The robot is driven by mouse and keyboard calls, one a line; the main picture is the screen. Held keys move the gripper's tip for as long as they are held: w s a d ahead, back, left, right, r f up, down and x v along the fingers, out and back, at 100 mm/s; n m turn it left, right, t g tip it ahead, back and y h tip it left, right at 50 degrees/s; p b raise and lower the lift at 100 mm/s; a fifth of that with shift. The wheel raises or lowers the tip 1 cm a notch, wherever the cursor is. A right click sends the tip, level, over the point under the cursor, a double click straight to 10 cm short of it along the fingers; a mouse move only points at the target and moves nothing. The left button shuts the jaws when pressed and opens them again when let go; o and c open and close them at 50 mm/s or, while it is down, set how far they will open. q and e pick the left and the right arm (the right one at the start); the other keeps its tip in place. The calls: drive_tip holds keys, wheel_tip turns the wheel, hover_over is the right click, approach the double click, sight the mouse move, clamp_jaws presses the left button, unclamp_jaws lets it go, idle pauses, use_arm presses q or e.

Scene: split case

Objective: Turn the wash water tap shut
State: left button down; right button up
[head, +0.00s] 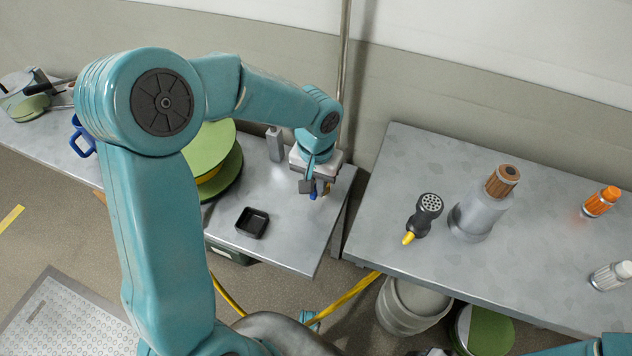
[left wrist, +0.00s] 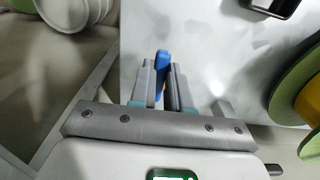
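A small blue handle (head: 314,194), which looks like the tap's lever, is at my left gripper (head: 317,190), near the right end of the left table. The tap's body is hidden, so I cannot see its setting. In the left wrist view the blue handle (left wrist: 162,66) stands between the two fingers of my left gripper (left wrist: 164,82). The fingers are close together and look shut on it. My right gripper is out of view; only a teal piece of my right arm shows at the head view's lower right corner.
A black tray (head: 252,223), a grey post (head: 275,145) and a green-and-yellow reel (head: 222,165) are on the left table. A gap separates it from the right table (head: 385,215), which holds a shower-like head (head: 428,208), a grey bottle (head: 480,212) and an orange-capped bottle (head: 601,202).

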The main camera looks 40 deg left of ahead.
use_arm(q)
drive_tip(key=shift+a, duration=0.1)
drive_tip(key=m, duration=0.1)
drive_tip(key=a+m+p, duration=0.1)
drive_tip(key=m, duration=0.1)
drive_tip(key=m+p, duration=0.1)
drive_tip(key=shift+a+r, duration=0.15)
drive_tip(key=shift+a, duration=0.1)
drive_tip(key=m+p, duration=0.1)
drive_tip(key=a+m, duration=0.1)
drive_tip(key=m, duration=0.1)
drive_tip(key=m+p, duration=0.1)
drive_tip(key=m, duration=0.1)
drive_tip(key=shift+w+a+p, duration=0.3)
drive_tip(key=m+p, duration=0.1)
drive_tip(key=m, duration=0.1)
drive_tip(key=w+a+m+p, duration=0.1)
drive_tip(key=m, duration=0.1)
drive_tip(key=shift+w+p, duration=0.1)
drive_tip(key=shift+p, duration=0.25)
drive_tip(key=shift+w+a+m+p, duration=0.2)
drive_tip(key=shift+m+p, duration=0.25)
drive_tip(key=shift+m, duration=0.4)
drive_tip(key=shift+w+a+m+p, duration=0.1)
drive_tip(key=shift+w+m+p, duration=0.25)
drive_tip(key=shift+m, duration=0.45)
drive_tip(key=shift+w+a+m+p, duration=0.15)
drive_tip(key=shift+m+p, duration=0.35)
drive_tip(key=shift+m, duration=0.35)
drive_tip(key=shift+d, duration=0.1)
